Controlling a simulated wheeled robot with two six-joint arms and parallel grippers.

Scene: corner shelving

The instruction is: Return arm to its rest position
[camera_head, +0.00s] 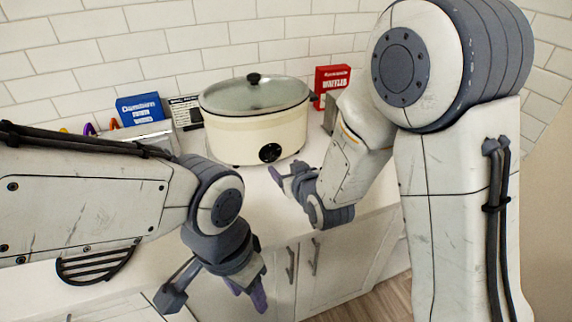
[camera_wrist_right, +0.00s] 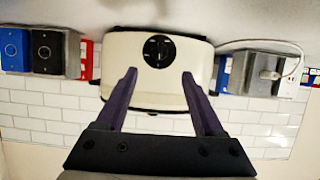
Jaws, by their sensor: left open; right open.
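My left gripper (camera_head: 214,296) is at the lower middle of the head view, in front of the cabinet. Its fingers are spread wide with nothing between them. My right gripper (camera_head: 281,179) is above the counter, just in front and to the right of the cream slow cooker (camera_head: 228,132). In the right wrist view my right gripper (camera_wrist_right: 159,76) has its purple fingers apart and empty. The slow cooker (camera_wrist_right: 190,70) shows upside down beyond them, with its black dial between the fingertips. Whether the fingers touch it is unclear; a gap seems to show in the head view.
A blue box (camera_head: 140,108), a black box (camera_head: 186,114) and a red box (camera_head: 332,79) stand along the tiled wall. The right arm's link hides part of a grey item beside the red box. The counter (camera_head: 262,190) is bare in front of the cooker. Cabinet doors (camera_head: 330,265) are below.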

